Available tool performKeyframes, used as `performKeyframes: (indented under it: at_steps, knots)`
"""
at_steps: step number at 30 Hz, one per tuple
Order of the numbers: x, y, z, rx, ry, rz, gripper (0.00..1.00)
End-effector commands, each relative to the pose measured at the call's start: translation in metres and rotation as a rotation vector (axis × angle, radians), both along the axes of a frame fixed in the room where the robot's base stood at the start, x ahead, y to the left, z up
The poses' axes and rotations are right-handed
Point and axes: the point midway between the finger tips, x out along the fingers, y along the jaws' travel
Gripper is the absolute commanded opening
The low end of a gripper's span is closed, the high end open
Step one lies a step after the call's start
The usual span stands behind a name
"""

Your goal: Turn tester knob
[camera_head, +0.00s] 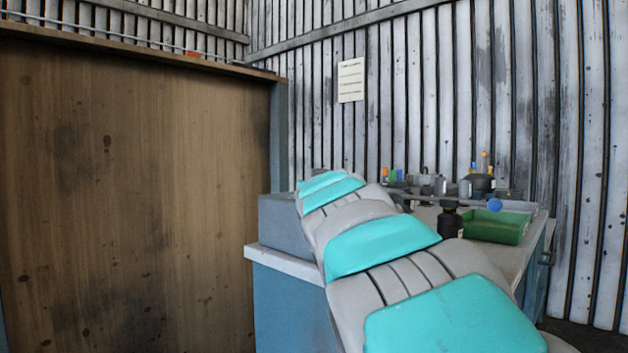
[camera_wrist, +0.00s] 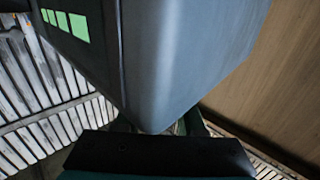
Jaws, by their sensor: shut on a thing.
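The tester is a grey-blue box (camera_head: 282,222) on the near left end of the workbench. In the wrist view its casing (camera_wrist: 180,60) fills the upper middle, with a rounded edge towards me and several green lit squares (camera_wrist: 66,24) at upper left. My gripper (camera_wrist: 155,150) shows as a dark block at the bottom of the wrist view, close against the tester. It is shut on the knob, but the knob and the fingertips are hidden. In the head view my arm covers the gripper and part of the tester.
The white-topped blue workbench (camera_head: 290,262) carries a green tray (camera_head: 497,227), a dark bottle (camera_head: 449,220), a blue ball (camera_head: 495,204) and several small containers at the back. A tall brown panel (camera_head: 130,190) stands at left. A paper notice (camera_head: 351,80) hangs on the corrugated wall.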

Motion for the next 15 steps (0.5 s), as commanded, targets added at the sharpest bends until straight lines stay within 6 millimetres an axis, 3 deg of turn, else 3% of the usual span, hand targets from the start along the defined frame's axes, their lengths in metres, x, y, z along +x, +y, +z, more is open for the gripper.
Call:
performKeyframes:
  at_steps: [15]
  knots:
    - [0.0005, -0.0004, 0.0026, 0.005, 0.003, 0.194, 0.00]
